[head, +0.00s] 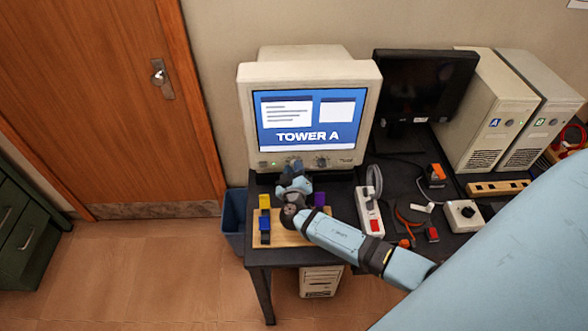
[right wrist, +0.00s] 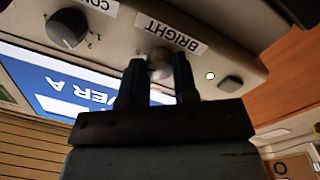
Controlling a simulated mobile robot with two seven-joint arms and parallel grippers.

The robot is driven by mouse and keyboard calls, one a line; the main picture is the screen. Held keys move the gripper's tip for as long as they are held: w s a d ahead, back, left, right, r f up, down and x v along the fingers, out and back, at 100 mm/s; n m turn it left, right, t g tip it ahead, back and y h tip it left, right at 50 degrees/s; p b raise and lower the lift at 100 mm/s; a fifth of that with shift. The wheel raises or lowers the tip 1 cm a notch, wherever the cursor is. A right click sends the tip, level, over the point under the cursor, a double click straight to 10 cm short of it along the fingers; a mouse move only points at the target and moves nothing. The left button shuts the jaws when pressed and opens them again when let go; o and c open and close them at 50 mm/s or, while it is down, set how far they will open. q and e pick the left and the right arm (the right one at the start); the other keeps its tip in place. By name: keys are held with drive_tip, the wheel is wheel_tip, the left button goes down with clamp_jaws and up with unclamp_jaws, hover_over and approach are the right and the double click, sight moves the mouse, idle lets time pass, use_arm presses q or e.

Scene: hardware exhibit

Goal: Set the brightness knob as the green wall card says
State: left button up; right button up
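In the head view my right gripper (head: 293,170) is at the monitor's lower front and covers the knob. The monitor screen is lit and reads TOWER A. No green wall card shows. My left gripper is not in view.
A second knob (right wrist: 67,28), its label partly cut off, sits beside the brightness knob. A green light (right wrist: 210,76) and a square button (right wrist: 230,83) are on its other side. A black monitor (head: 425,80) and computer towers (head: 490,105) stand right. A power strip (head: 369,210) lies on the desk.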

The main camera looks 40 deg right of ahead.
drive_tip(key=shift+c, duration=1.2)
